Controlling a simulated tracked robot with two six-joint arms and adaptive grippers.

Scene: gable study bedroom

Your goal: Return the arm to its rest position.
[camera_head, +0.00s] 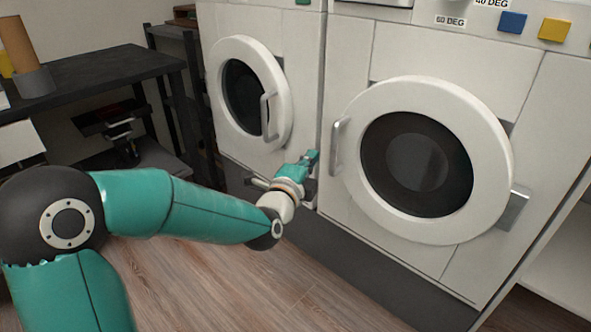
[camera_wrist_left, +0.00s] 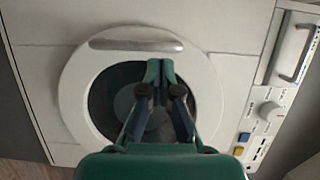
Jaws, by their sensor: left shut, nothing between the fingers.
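My left arm (camera_head: 170,205) is teal and stretches out from the lower left in the head view. Its left gripper (camera_head: 311,158) is in front of the seam between two white washing machines, near the handle of the right machine's door. In the left wrist view the left gripper (camera_wrist_left: 160,72) is shut with its fingertips together and nothing between them. Behind it is the closed round door (camera_wrist_left: 72,85) of a machine, with its handle (camera_wrist_left: 136,45) above the fingertips. Whether the fingers touch anything is hard to tell. My right gripper is in neither view.
The right washing machine (camera_head: 350,90) has a closed round door, a "60 DEG" label and blue (camera_head: 512,22) and yellow (camera_head: 555,30) squares. The left washing machine (camera_head: 302,60) is also shut. A dark desk (camera_head: 90,75) stands at the left. The wooden floor (camera_head: 290,285) in front is clear.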

